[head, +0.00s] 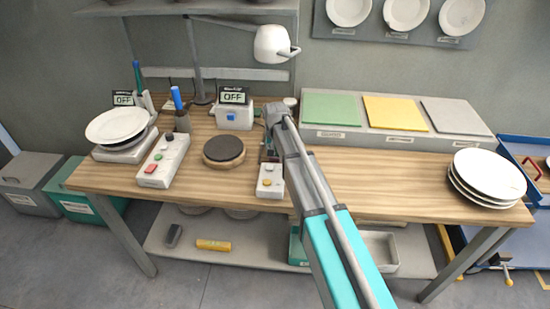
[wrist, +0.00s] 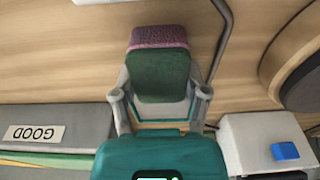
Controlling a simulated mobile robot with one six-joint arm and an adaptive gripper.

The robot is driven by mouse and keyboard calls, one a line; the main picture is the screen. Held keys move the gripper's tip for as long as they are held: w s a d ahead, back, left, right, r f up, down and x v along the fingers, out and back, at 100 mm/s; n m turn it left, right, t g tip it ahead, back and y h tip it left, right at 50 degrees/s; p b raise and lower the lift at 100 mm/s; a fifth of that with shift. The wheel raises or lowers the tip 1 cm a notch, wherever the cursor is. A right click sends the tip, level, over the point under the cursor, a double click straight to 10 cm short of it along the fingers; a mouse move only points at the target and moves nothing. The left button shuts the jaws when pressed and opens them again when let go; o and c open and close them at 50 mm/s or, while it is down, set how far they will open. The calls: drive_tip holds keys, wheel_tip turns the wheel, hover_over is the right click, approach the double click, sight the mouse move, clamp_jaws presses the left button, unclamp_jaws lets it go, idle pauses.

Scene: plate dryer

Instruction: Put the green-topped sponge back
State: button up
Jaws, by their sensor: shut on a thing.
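The sponge (wrist: 160,72) shows in the wrist view, with a dark green face towards the camera and a purple-pink far end. My gripper (wrist: 161,93) has a finger on each side of the sponge and is shut on it. The sponge shows over the wooden tabletop; I cannot tell whether it touches it. In the head view my gripper (head: 273,116) is over the back middle of the workbench (head: 350,190), between the display device and the green pad. The sponge cannot be made out there, hidden by my arm.
A display device (head: 234,117) reading OFF and a dark round turntable (head: 224,150) stand left of my gripper. A lamp (head: 272,44) hangs above. The raised box with a green pad (head: 332,109) lies right. Stacked plates (head: 489,174) stand far right; bench between is clear.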

drive_tip(key=shift+f+b, duration=0.4)
drive_tip(key=shift+f, duration=0.35)
drive_tip(key=shift+f, duration=0.1)
drive_tip(key=o, duration=1.3)
drive_tip(key=shift+r, duration=0.2)
drive_tip(key=r+p, duration=0.4)
drive_tip(key=s+r+p, duration=0.1)
drive_tip(key=r+p, duration=0.6)
drive_tip(key=p, duration=0.1)
drive_tip(key=shift+s+r, duration=0.25)
drive_tip(key=shift+r, duration=0.15)
